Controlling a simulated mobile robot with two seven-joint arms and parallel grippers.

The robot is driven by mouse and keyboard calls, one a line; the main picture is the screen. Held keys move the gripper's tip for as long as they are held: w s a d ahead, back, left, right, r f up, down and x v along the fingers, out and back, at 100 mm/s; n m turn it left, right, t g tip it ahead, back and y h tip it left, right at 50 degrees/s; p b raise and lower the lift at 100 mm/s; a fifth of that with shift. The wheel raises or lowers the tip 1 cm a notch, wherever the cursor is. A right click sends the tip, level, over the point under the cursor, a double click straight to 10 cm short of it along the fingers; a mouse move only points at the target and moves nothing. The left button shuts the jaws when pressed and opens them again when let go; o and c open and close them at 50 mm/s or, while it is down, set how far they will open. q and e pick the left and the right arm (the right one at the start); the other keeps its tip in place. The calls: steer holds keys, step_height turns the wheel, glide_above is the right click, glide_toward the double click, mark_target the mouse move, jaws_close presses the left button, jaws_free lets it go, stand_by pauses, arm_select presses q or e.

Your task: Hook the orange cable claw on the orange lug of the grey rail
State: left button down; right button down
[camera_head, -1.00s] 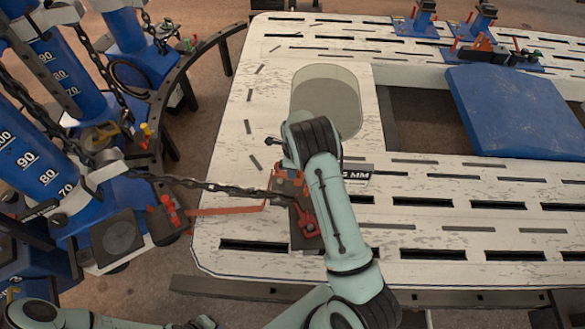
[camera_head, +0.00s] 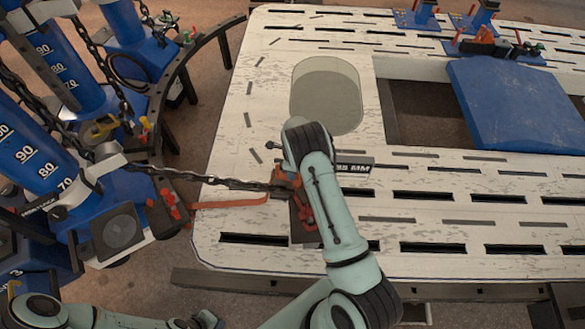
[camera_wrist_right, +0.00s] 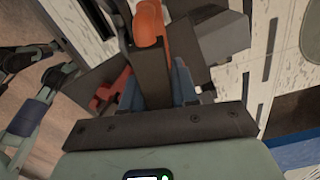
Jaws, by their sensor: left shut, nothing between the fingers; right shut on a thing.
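My right gripper (camera_head: 287,188) is at the left part of the white bench, its fingers mostly hidden behind its own wrist in the head view. It is shut on the orange cable claw (camera_head: 281,177), at the end of a dark chain (camera_head: 215,183). In the right wrist view, an orange rounded piece (camera_wrist_right: 150,22) tops a dark bar between the fingers. A dark grey plate (camera_head: 298,232) with a red-orange fitting (camera_head: 306,214) lies beside the gripper; I cannot tell whether this is the rail's lug. Contact between claw and lug is hidden. My left gripper is not visible.
An orange strap (camera_head: 230,203) runs below the chain. Blue numbered cylinders (camera_head: 40,165) and a dark curved rail (camera_head: 185,70) stand at the left. A blue panel (camera_head: 515,105) lies across an opening at the right. The slotted white bench top (camera_head: 430,215) is largely clear.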

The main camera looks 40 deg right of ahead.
steer(key=shift+f, duration=1.85)
steer(key=c, duration=0.8)
jaws_free()
steer(key=shift+f, duration=0.1)
step_height(320, 180, up, 14)
steer(key=shift+f+b, duration=0.25)
steer(key=shift+b, duration=0.05)
